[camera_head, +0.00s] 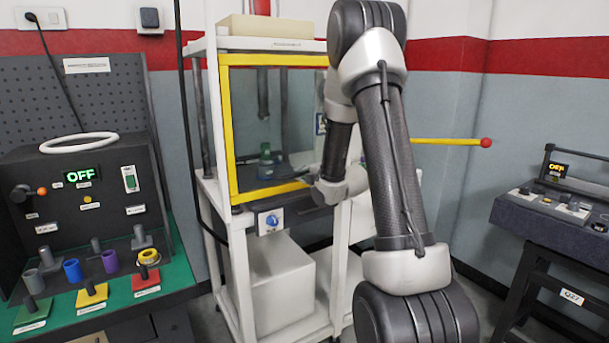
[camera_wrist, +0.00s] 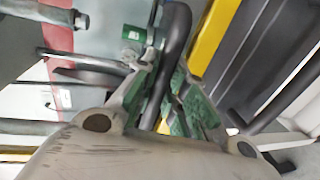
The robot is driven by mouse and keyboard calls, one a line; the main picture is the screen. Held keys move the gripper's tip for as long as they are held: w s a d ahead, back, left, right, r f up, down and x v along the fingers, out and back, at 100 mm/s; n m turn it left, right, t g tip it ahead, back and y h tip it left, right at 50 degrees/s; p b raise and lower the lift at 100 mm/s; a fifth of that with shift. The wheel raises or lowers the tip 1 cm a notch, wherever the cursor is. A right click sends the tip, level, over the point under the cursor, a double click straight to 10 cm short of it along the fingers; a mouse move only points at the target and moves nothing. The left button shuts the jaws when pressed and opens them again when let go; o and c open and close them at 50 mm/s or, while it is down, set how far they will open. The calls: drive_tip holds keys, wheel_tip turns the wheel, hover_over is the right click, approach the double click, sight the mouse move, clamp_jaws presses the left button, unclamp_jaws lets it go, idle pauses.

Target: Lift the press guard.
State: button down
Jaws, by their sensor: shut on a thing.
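The press guard (camera_head: 231,130) is a clear panel in a yellow frame on the front of the white press stand. It is upright and covers the press opening, and my arm hides its right side. In the wrist view a yellow bar of its frame (camera_wrist: 213,38) runs beside my gripper. My gripper (camera_wrist: 168,88) has green-padded fingers shut on a dark curved bar, which looks like the guard's handle (camera_wrist: 178,42). In the head view my gripper (camera_head: 312,176) is at the guard's lower part, with its fingertips hard to make out.
Behind the guard is a green-topped item (camera_head: 266,155). A yellow lever with a red knob (camera_head: 486,142) sticks out right. A bench with coloured fittings (camera_head: 93,296) stands left, a dark console (camera_head: 550,215) right. A white box (camera_head: 280,285) sits below.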

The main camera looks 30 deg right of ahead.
wheel_tip(320, 180, up, 29)
drive_tip(key=shift+r, duration=0.1)
idle(0.4)
drive_tip(key=c, duration=1.5)
unclamp_jaws()
drive_tip(key=shift+o, duration=0.2)
drive_tip(key=shift+s, duration=0.15)
drive_tip(key=v, duration=1.1)
drive_tip(key=shift+s, duration=0.4)
